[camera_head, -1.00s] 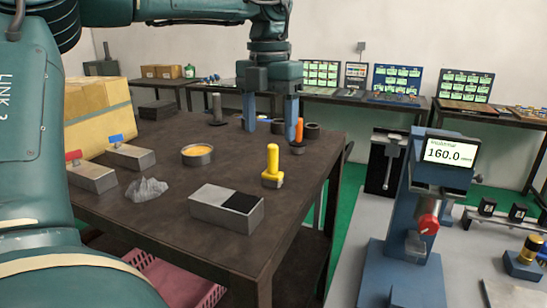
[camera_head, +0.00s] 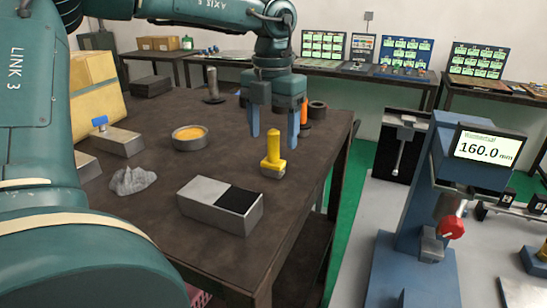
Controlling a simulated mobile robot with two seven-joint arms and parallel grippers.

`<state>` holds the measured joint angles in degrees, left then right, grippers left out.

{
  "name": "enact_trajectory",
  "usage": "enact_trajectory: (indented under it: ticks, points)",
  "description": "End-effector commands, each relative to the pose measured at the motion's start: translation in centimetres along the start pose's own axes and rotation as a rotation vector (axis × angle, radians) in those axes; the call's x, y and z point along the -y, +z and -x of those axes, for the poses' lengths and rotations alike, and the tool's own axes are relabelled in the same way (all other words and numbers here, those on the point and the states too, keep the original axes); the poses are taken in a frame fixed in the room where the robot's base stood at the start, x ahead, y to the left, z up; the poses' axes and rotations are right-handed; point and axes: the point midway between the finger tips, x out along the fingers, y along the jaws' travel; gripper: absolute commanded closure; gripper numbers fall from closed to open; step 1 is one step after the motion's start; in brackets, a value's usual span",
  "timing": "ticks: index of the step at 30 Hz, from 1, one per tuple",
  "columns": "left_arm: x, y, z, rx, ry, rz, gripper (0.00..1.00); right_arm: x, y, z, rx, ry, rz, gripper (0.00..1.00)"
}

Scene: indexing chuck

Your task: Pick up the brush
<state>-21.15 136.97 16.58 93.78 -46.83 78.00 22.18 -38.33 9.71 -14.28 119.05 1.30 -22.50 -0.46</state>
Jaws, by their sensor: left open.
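A small upright tool with a yellow handle and a grey foot (camera_head: 272,158) stands near the right edge of the dark table; it looks like the brush. My left gripper (camera_head: 274,141) is open and points down. In the picture its two blue fingers lie on either side of the top of the yellow handle, but I cannot tell whether they are level with it or behind it. They do not grip it. An orange-handled piece (camera_head: 305,113) is partly hidden behind the right finger. My right gripper is not in view.
On the table (camera_head: 150,210) are a grey block with a black pad (camera_head: 237,200), a bowl with yellow content (camera_head: 190,138), a crumpled grey lump (camera_head: 132,180) and a block with a blue knob (camera_head: 118,142). A blue measuring stand (camera_head: 410,225) reading 160.0 stands to the right.

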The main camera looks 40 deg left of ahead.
Motion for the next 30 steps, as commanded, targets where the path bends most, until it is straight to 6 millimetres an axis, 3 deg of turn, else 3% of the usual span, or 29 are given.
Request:
enact_trajectory:
  ticks: [5, 13, 22, 30]
  points:
    - [0.0, 0.0, -1.2, -0.004, -0.002, -0.001, 0.31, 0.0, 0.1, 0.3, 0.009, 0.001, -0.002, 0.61]
    - [0.1, 0.2, -5.0, -0.002, -0.001, 0.0, 0.31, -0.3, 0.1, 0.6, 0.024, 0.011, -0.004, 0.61]
    - [0.1, 0.2, -5.7, 0.002, -0.001, 0.001, 0.31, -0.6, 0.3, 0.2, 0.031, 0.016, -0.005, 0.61]
    - [0.1, 0.2, -5.7, 0.002, 0.0, 0.001, 0.52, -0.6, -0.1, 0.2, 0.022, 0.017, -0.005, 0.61]
